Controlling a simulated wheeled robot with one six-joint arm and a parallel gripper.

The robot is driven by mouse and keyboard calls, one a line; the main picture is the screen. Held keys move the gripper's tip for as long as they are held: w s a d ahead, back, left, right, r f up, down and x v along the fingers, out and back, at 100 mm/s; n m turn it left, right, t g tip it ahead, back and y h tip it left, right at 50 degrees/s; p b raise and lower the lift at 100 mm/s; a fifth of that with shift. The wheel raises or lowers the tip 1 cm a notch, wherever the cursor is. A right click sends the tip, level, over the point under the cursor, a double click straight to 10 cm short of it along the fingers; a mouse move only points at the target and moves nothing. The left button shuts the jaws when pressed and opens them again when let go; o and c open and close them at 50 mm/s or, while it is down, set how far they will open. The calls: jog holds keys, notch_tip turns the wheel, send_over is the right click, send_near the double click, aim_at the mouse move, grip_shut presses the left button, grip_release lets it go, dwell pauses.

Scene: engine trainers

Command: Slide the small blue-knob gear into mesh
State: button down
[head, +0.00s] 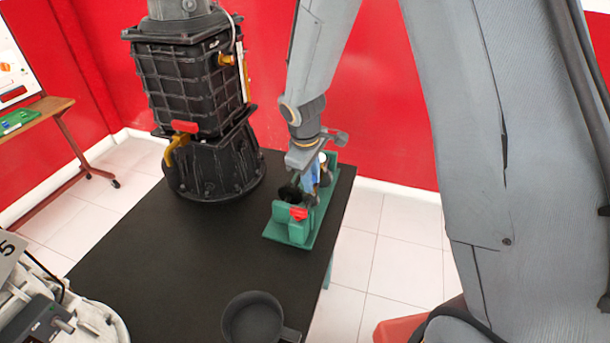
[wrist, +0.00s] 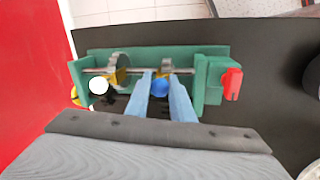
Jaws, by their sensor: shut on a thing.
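The small gear's blue knob (wrist: 160,87) sits between the two blue fingers of my gripper (wrist: 160,82) in the wrist view. My gripper is shut on it. The small gear (wrist: 167,66) shows behind the knob on a horizontal shaft. A larger ring-like gear (wrist: 121,64) stands to the left on the shaft, apart from the small gear in this view. A white knob (wrist: 98,85) is at the left. The green gear stand (wrist: 205,51) carries them. In the head view my gripper (head: 309,186) is over the stand (head: 273,230) and hides most of the gears.
A red lever (wrist: 231,84) is at the right end of the stand. The stand rests on a black table (head: 180,260). A black engine block (head: 195,95) stands behind to the left, and a dark round pan (head: 252,320) is at the front. The table's middle is clear.

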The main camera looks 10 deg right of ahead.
aim_at(309, 202)
jog(key=shift+s, duration=0.2)
jog(key=c, duration=1.8)
grip_release()
jog(key=shift+s+a, duration=0.1)
jog(key=shift+a, duration=0.05)
jog(key=shift+r, duration=0.45)
jog(key=shift+s+a+r+b, duration=0.15)
jog(key=shift+r+b, duration=0.1)
jog(key=shift+r, duration=0.85)
jog(key=shift+s+a+r+b, duration=0.1)
jog(key=shift+s+r+b, duration=0.15)
jog(key=shift+r, duration=0.9)
jog(key=shift+s+a+r+b, duration=0.15)
jog(key=shift+r+b, duration=0.1)
jog(key=shift+r, duration=0.85)
jog(key=shift+d, duration=0.1)
jog(key=s+d+m, duration=0.3)
jog(key=s, duration=0.2)
jog(key=s+d+m+y, duration=0.1)
jog(key=s+d+m, duration=0.2)
jog(key=s, duration=0.3)
jog(key=s+d+m, duration=0.3)
jog(key=s+m, duration=0.1)
jog(key=s, duration=0.1)
jog(key=shift+s+r, duration=0.15)
jog(key=shift+r, duration=0.2)
